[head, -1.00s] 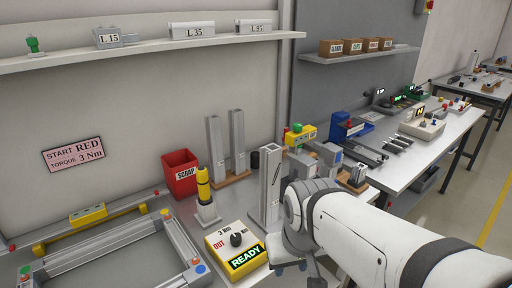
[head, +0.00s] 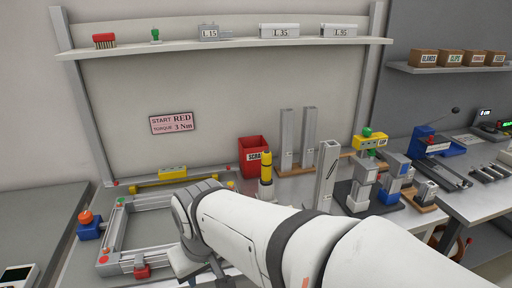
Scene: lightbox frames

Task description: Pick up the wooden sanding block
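I cannot make out a wooden sanding block in the head view. My white arm crosses the lower middle, with my gripper (head: 198,272) low at its near end, over the bench by the metal frame. The gripper is mostly hidden by the arm and the picture's lower edge, so I cannot see whether its fingers are open or what is between them.
A square metal frame (head: 118,222) lies on the bench at left. A red scrap bin (head: 252,150), yellow-black tool (head: 266,168) and metal uprights (head: 287,140) stand behind my arm. A shelf (head: 200,47) above holds a red-topped brush (head: 104,41) and labelled blocks.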

